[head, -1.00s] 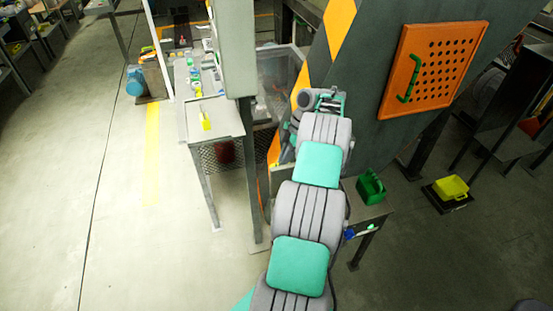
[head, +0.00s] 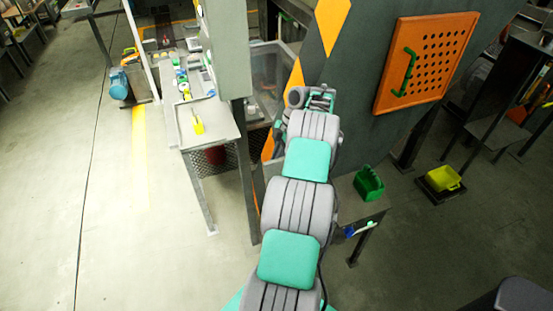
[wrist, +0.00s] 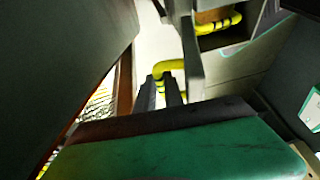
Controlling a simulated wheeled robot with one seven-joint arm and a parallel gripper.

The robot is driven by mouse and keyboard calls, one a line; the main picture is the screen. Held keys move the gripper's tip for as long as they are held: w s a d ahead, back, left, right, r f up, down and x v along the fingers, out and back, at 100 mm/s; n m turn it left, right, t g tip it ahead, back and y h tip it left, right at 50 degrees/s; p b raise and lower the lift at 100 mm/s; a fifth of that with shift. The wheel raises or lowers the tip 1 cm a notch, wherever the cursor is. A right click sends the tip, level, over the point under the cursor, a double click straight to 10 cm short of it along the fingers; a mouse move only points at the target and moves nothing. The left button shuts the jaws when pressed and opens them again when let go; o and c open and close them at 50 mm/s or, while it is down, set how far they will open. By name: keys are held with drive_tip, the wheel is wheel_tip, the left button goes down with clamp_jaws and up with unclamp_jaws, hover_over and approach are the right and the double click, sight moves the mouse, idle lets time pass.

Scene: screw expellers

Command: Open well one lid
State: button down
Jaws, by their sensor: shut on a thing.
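In the wrist view, my gripper (wrist: 166,90) is shut on a yellow bar handle (wrist: 174,66). The handle bends over and runs down beside the right finger. An upright grey panel (wrist: 191,60) stands just right of it; it looks like part of a well lid, but I cannot tell how far it is open. A second yellow handle (wrist: 222,23) shows farther up and right. In the head view, my arm reaches to the dark machine's striped edge; the fingers and the held handle are hidden there.
The dark machine wall with an orange perforated panel (head: 440,75) rises right of my arm. A grey table (head: 217,127) stands left. Floor at left is clear.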

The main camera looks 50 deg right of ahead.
drive_tip(key=c, duration=1.7)
unclamp_jaws()
drive_tip(key=shift+w, duration=0.5)
drive_tip(key=shift+o, duration=1.2)
drive_tip(key=shift+s+d, duration=0.1)
drive_tip(key=shift+s, duration=0.05)
drive_tip(key=p+v, duration=0.8)
drive_tip(key=p, duration=0.1)
drive_tip(key=shift+p, duration=0.35)
drive_tip(key=shift+s+f, duration=0.1)
drive_tip(key=shift+f, duration=0.05)
